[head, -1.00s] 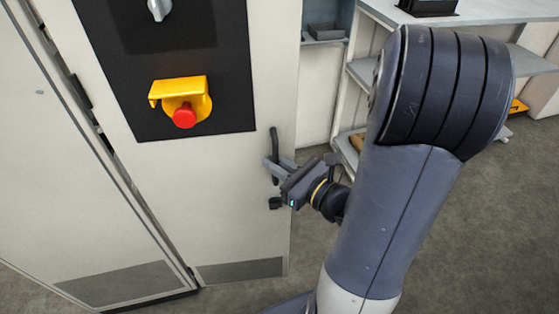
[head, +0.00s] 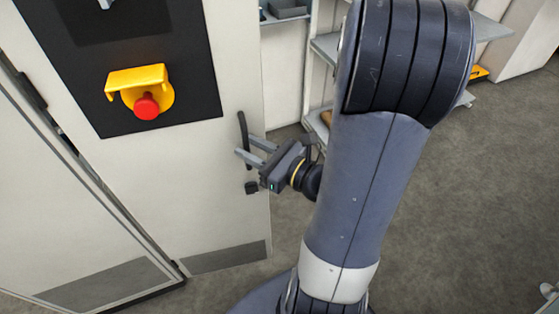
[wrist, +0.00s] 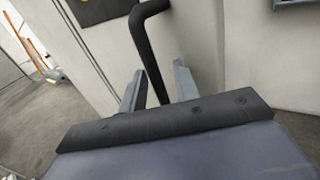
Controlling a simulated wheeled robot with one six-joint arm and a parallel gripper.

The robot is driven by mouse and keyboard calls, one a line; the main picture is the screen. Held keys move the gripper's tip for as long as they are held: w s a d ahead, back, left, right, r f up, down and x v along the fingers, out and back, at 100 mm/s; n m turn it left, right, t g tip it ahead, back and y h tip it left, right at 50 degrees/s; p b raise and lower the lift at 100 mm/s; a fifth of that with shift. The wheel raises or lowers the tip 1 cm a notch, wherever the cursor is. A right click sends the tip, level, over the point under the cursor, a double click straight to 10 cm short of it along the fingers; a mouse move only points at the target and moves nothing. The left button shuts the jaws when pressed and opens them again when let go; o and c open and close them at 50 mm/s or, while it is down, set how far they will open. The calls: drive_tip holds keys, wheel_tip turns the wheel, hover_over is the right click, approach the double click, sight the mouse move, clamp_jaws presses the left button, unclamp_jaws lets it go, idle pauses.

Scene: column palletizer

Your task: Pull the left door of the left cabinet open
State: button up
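The light grey cabinet door (head: 185,190) carries a black panel with a red stop button. Its black bar handle (head: 243,128) is near the door's right edge; it also shows in the wrist view (wrist: 155,60). My gripper (head: 251,150) is at the handle, with its fingers apart. In the wrist view my gripper (wrist: 158,88) has one finger on each side of the bar. Small gaps seem to show between bar and fingers; contact is unclear. I cannot tell whether the door is ajar.
The red button (head: 146,106) sits under a yellow guard (head: 137,78). Another light grey panel (head: 50,215) adjoins the door at its hinged left side. A shelf unit (head: 325,47) stands behind on the right.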

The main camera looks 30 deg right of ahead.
drive_tip(key=v, duration=0.9)
drive_tip(key=shift+s, duration=0.15)
drive_tip(key=shift+a, duration=0.15)
idle(0.4)
drive_tip(key=shift+x, duration=1.25)
